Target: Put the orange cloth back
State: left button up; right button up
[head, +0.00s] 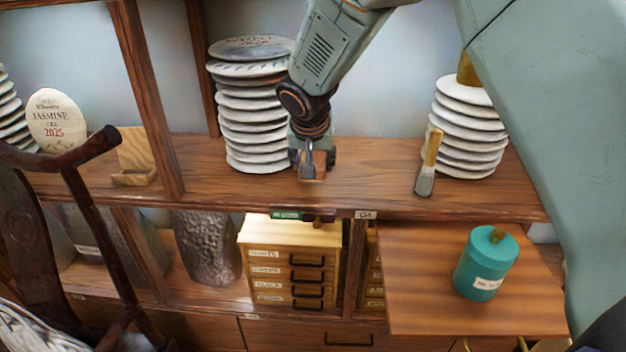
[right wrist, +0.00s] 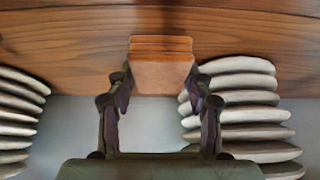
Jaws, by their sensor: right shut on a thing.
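My right gripper (head: 312,165) reaches down from the top middle to the wooden shelf, just right of the middle stack of tea cakes. It is shut on the orange cloth (head: 318,168), a small folded square mostly hidden by the fingers. In the right wrist view, the cloth (right wrist: 160,72) shows as a layered orange-brown block between the two fingertips (right wrist: 162,88). The cloth is at or just above the shelf top (head: 380,170); I cannot tell whether it touches. My left gripper is not in view.
Tea cake stacks stand left (head: 255,125) and right (head: 468,130) of the gripper. A brush (head: 428,165) stands by the right stack. A teal canister (head: 486,262) sits on a pulled-out board (head: 415,300). A dark chair (head: 75,160) blocks the left front. Shelf space between gripper and brush is clear.

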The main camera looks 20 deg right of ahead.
aim_at(312, 189)
jog(key=f, duration=0.3)
jog(key=shift+a+f+b, duration=0.1)
jog(key=shift+a+b, duration=0.15)
jog(key=shift+b, duration=0.1)
jog(key=shift+s+d+f, duration=0.1)
jog(key=shift+f, duration=0.15)
jog(key=shift+d+f, duration=0.15)
jog(key=shift+a+f+b, duration=0.15)
jog(key=shift+a+b, duration=0.05)
jog(key=shift+b, duration=0.15)
jog(key=o, duration=0.8)
jog(key=shift+c, duration=0.2)
jog(key=o, duration=0.3)
jog(key=shift+d, duration=0.15)
jog(key=shift+o, duration=0.2)
